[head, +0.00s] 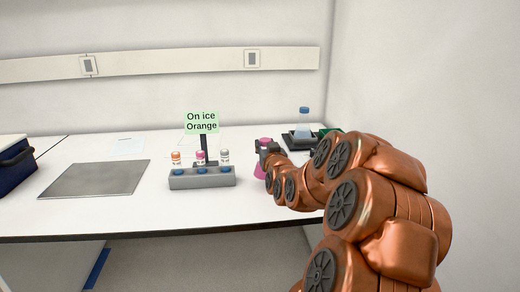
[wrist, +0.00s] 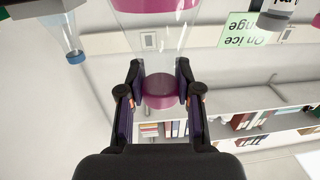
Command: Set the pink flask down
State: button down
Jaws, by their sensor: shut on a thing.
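The pink flask (head: 257,172) is mostly hidden behind my gripper and arm in the head view; its pink cap and a bit of pink lower body show. In the wrist view, which looks upside down, its pink cap (wrist: 160,91) is between my fingers and its clear body with pink liquid fills the top. My gripper (head: 266,150) is shut on the flask near its cap; it also shows in the wrist view (wrist: 158,80). The flask looks upright over the white table. I cannot tell whether its base touches the table.
A grey rack (head: 202,181) with three capped vials stands left of the flask, before the "On ice Orange" sign (head: 202,122). A blue-capped bottle (head: 303,122) stands in a dark holder behind right. A grey plate (head: 95,180) lies at left; a blue box (head: 14,168) is beyond it.

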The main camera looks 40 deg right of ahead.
jog(key=w+d+f, duration=0.3)
jog(key=w+f, duration=0.1)
jog(key=w, duration=0.1)
jog(key=shift+w+b, duration=0.15)
jog(key=shift+b, duration=0.15)
jog(key=shift+f, duration=0.1)
jog(key=shift+f, duration=0.15)
jog(key=c, duration=0.8)
grip_release()
